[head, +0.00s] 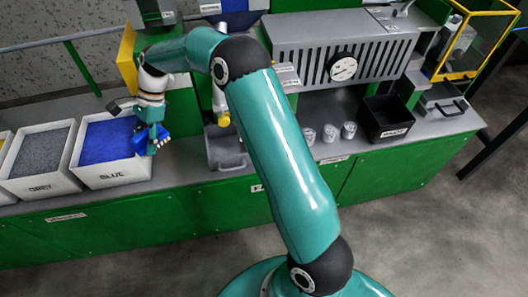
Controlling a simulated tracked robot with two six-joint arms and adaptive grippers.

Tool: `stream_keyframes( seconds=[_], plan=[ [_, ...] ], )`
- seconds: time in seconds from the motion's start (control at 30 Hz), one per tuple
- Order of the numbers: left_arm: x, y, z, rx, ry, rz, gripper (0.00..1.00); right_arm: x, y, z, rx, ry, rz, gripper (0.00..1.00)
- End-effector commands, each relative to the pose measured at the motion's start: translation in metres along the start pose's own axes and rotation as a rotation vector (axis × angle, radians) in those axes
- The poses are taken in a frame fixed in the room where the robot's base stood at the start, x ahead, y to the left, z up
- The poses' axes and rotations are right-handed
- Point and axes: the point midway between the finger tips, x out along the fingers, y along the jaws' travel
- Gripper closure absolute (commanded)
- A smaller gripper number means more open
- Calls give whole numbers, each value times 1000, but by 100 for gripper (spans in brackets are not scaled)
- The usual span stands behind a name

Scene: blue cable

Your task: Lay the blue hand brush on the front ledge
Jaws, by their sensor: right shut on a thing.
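My right gripper (152,138) reaches over to the left part of the bench, at the right edge of the white bin marked BLUE. It is shut on the blue hand brush (163,132), which shows as a small blue piece around the fingers. The fingers hide much of the brush, and its blue is close to that of the bin's contents. I cannot tell whether the brush touches the bin. The grey front ledge (190,176) runs along the bench's front edge, in front of the bins and tray. My left gripper is not in view.
The BLUE bin (112,177) holds blue granules; the GREY bin (40,187) stands left of it. A grey tray (226,165) is to the right. Several clear cups (330,133) and a black box (388,121) stand farther right. A grey machine (340,60) stands behind.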

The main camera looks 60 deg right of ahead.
Motion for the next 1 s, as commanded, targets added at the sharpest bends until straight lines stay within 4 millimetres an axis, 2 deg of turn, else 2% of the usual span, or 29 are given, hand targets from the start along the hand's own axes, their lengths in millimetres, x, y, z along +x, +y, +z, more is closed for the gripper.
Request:
stream_keyframes(
  seconds=[0.03, 0.1, 0.2, 0.4, 0.53, 0.77, 0.87, 1.0],
  plan=[
    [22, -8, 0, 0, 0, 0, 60, 2, -5, -13, 142, 0, -89, 86],
    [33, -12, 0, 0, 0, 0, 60, -6, -14, -22, 330, 1, -197, 86],
    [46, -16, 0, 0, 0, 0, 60, -17, -24, -33, 548, 0, -323, 86],
    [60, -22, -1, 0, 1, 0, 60, -34, -34, -47, 814, 3, -474, 86],
    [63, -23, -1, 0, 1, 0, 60, -41, -36, -51, 897, 4, -517, 86],
    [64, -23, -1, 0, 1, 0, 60, -42, -37, -54, 931, 4, -534, 86],
    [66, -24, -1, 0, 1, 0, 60, -33, -37, -59, 931, 5, -531, 86],
    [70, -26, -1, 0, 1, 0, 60, -7, -36, -74, 932, 7, -529, 86]
  ],
)
